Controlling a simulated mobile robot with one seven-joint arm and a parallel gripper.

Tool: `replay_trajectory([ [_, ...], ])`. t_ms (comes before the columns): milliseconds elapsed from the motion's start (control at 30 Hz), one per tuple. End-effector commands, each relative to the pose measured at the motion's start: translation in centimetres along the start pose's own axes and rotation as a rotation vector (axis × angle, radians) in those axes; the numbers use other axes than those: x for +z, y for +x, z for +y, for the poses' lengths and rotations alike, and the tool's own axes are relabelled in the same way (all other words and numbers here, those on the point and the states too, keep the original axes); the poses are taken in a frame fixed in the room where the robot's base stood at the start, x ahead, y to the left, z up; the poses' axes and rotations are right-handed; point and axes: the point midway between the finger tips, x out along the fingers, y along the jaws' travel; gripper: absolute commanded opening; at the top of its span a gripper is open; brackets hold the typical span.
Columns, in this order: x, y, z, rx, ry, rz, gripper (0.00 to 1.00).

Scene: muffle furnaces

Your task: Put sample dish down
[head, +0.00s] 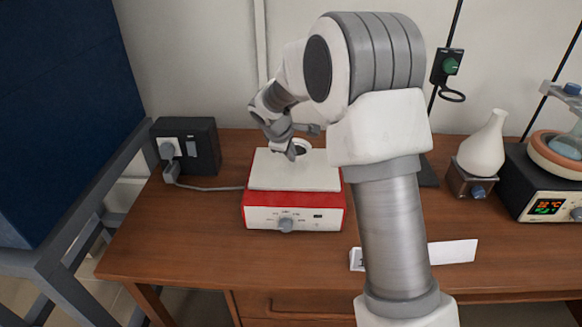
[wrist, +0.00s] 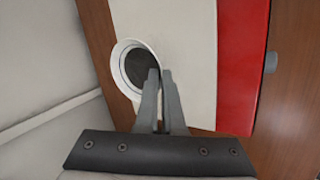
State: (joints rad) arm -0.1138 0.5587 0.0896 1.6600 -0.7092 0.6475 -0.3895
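The sample dish (head: 303,146), a small round white dish with a dark inside, is at the far side of the red hot plate's pale top (head: 294,176). It also shows in the wrist view (wrist: 132,66), overlapping the plate top's edge. My gripper (head: 291,153) is at the dish; in the wrist view its fingers (wrist: 160,72) are close together at the dish's right rim, one over the inside and one outside. The rim between them is hidden. I cannot tell whether the dish touches the plate or is held just above it.
A black power box (head: 187,146) with a cable stands left of the plate. A white flask (head: 484,148) and a heater with a lit display (head: 547,190) stand at right. A white card (head: 452,251) is near the front. The wooden table (head: 190,240) is clear at front left.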

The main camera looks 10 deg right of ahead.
Motion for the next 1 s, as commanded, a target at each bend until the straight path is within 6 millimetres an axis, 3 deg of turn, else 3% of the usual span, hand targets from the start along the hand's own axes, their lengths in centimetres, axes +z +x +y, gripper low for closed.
replay_trajectory([
  [333, -0.3, 3.4, -2.0, 0.000, -0.002, -0.002, 0.00],
  [733, -0.3, 3.9, -2.3, 0.001, 0.000, 0.000, 0.00],
  [800, -0.3, 3.8, -2.2, 0.000, 0.000, 0.000, 0.17],
  [1000, -0.3, 3.8, -2.2, 0.000, 0.000, -0.001, 0.17],
])
